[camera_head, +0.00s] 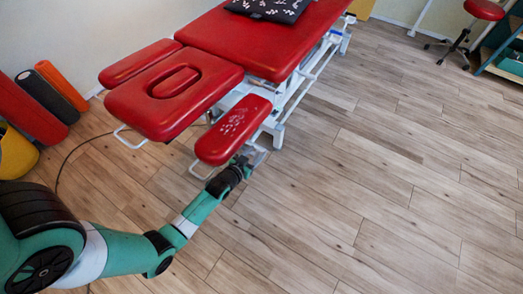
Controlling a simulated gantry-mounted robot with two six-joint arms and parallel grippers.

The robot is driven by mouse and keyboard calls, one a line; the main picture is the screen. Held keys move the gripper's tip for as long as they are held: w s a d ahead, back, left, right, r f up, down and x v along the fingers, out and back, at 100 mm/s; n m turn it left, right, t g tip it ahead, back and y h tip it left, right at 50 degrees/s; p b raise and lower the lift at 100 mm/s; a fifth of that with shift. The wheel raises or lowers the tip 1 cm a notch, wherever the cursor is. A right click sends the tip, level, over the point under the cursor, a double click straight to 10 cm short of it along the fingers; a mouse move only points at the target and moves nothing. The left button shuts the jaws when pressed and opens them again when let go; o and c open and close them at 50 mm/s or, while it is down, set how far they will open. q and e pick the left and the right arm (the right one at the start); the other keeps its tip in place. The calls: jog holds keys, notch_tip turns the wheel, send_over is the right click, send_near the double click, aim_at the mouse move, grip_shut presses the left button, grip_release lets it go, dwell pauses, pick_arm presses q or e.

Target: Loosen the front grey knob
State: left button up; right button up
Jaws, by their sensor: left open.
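A red treatment table (262,48) stands at the top centre, with a red headrest (172,108) that has an oval face hole. A small red armrest (234,129) with pale specks on top sits at its front corner. My left arm reaches in from the lower left. My left gripper (243,163) is open at the lower right edge of the armrest, close to the white frame below it. I cannot make out the front grey knob; it is too small or hidden behind my gripper and the armrest. My right gripper is not in view.
Black and orange rolls (48,97) and a yellow ball (15,153) stand by the left wall. A dark cable (75,150) lies on the floor. A red stool (484,10) is at the top right. The wooden floor (380,180) to the right is clear.

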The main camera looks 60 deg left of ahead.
pick_arm(q)
jog(key=b+x, duration=0.2)
jog(key=x, duration=0.3)
jog(key=shift+s, duration=0.1)
jog(key=shift+a, duration=0.15)
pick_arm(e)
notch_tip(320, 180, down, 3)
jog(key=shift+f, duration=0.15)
pick_arm(q)
grip_shut()
